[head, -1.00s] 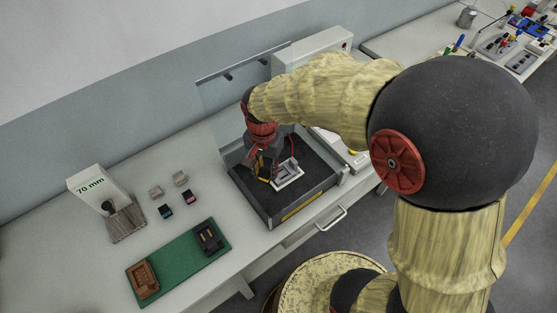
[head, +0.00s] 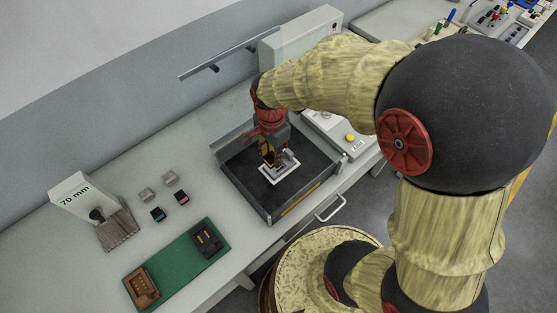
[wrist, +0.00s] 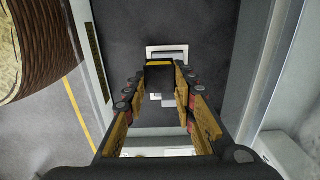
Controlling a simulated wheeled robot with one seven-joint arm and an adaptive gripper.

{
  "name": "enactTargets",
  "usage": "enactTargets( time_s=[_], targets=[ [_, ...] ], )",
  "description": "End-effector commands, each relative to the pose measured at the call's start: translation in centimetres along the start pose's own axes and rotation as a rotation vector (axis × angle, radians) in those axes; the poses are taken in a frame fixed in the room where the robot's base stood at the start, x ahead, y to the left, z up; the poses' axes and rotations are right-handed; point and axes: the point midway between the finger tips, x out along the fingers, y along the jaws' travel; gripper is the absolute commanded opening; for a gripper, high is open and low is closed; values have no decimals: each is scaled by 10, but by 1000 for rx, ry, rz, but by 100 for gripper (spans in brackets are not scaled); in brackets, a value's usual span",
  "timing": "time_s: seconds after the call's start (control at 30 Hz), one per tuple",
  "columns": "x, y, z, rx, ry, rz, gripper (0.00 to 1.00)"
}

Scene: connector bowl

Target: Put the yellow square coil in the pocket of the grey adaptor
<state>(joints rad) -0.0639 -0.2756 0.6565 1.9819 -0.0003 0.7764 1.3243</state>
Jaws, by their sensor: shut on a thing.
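The grey adaptor (head: 277,179) is a pale square piece on the dark floor of the open tray. Its far pale edge shows in the wrist view (wrist: 167,48). My gripper (head: 269,163) points down over the adaptor. In the wrist view its fingers (wrist: 159,70) are closed on the yellow square coil (wrist: 158,63), seen as a yellow strip with a dark part below it. The coil overlaps the adaptor in both views. The pocket is mostly hidden by the fingers and coil, so I cannot tell whether the coil is inside it.
The tray (head: 246,189) has raised walls around the adaptor. A clear panel with a rail (head: 230,57) stands behind it. A control box with a yellow button (head: 350,137) is at the right. A green board (head: 180,264) and small blocks lie at the left.

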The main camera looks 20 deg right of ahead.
Motion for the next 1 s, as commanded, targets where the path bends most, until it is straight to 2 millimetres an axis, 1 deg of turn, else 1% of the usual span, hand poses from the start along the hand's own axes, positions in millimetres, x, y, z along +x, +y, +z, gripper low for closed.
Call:
enactTargets(
  time_s=[0.03,0.1,0.2,0.47,0.53,0.6,0.7,0.77,1.0],
  targets=[
    [14,-1,-7,3,-2,7,0],
    [25,-5,-15,2,-2,6,0],
    [36,-9,-24,0,-2,6,0],
    [48,-15,-34,-1,-1,3,0],
    [56,-16,-39,-1,-2,5,0],
    [68,-15,-37,-3,-2,6,0],
    [81,-16,-37,-3,-1,4,0],
    [84,-16,-37,-2,-1,4,0],
    [82,-16,-37,-2,-1,3,0]
  ],
)
